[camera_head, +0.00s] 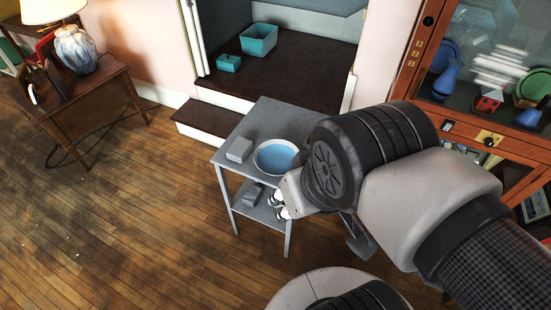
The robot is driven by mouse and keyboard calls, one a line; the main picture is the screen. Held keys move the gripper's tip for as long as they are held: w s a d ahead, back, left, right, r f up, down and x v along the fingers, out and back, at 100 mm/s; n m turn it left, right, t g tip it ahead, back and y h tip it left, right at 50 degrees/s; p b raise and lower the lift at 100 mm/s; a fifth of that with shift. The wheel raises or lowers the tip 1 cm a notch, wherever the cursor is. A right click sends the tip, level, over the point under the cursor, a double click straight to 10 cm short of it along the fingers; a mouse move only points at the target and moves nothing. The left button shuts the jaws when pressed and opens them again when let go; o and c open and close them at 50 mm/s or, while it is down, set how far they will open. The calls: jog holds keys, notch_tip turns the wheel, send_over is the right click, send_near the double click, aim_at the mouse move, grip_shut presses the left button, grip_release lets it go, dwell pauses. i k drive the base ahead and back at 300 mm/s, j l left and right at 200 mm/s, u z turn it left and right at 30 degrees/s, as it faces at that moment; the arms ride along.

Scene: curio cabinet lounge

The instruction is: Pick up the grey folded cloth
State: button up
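A small grey table (262,118) with a lower shelf (268,214) stands in the middle. A light grey, flat, block-like item that looks folded (239,150) lies on its top at the left. A second, darker grey item (253,192) lies on the lower shelf. Both are small here, and I cannot tell for sure which is the cloth. A white bowl with a blue inside (277,157) sits on the top beside the first item. My gripper (279,206) shows in front of the table's right part, its fingers small and partly hidden; I cannot tell whether they are open.
A wooden side table (80,95) with a blue-white lamp (76,50) stands at the left. Teal boxes (259,40) sit on a dark raised step behind the table. A glass-fronted wooden cabinet (480,138) stands at the right. The wooden floor (140,220) at the front left is clear.

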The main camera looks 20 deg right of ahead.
aim_at(238, 153)
jog(key=i+j+u, duration=0.15)
jog(key=i+u, duration=0.55)
jog(key=i, duration=0.2)
